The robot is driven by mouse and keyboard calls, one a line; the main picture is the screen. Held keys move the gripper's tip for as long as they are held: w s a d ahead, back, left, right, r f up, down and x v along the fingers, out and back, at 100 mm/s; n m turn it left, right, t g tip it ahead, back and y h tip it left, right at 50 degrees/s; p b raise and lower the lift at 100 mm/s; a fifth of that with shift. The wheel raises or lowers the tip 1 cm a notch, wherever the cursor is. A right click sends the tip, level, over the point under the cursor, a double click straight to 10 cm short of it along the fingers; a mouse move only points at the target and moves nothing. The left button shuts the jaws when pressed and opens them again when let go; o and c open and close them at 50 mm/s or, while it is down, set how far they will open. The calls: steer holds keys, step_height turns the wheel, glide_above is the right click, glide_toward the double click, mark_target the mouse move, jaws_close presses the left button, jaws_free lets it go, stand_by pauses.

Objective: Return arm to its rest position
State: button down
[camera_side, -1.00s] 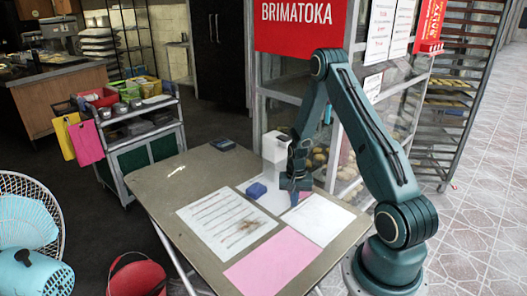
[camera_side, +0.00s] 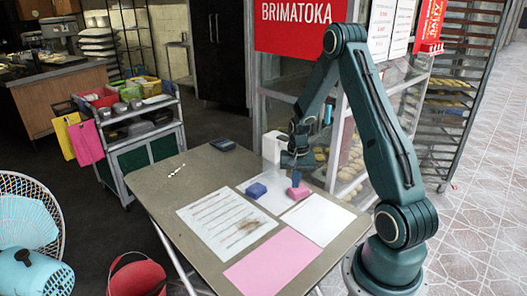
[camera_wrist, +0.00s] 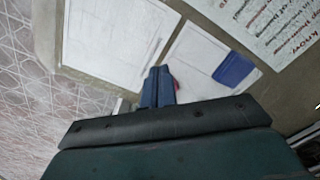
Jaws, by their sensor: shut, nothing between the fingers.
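My gripper (camera_side: 297,174) is shut and empty, held above the far right part of the table. In the wrist view its two dark blue fingers (camera_wrist: 157,75) are pressed together. A pink block (camera_side: 299,191) lies on the table just below the gripper, apart from it. In the wrist view only a small reddish edge of it (camera_wrist: 177,86) shows beside the fingers. A blue block (camera_side: 256,190) lies on a white sheet to the left of the gripper. It also shows in the wrist view (camera_wrist: 233,69).
A table (camera_side: 165,192) holds a printed sheet (camera_side: 215,212), a blank white sheet (camera_side: 318,218) and a pink sheet (camera_side: 272,262). A white box (camera_side: 275,147) stands close behind the gripper. A glass cabinet (camera_side: 350,165) borders the table's far right side. Air above the table's left part is free.

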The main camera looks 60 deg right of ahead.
steer(key=a+r+n+t+h, duration=0.1)
steer(key=a+r+n, duration=0.2)
steer(key=a+r, duration=0.6)
steer(key=a+r+n+t, duration=0.25)
steer(key=a+r, duration=0.45)
steer(key=r, duration=0.4)
steer(key=s+a+r+n+t, duration=0.1)
steer(key=s+a+r+n, duration=0.3)
steer(key=s+a, duration=0.2)
steer(key=s+a+r+n+t+y, duration=0.1)
steer(key=s+a+r+n, duration=0.3)
steer(key=s+a, duration=0.2)
steer(key=shift+s+a, duration=0.35)
steer(key=shift+s, duration=0.5)
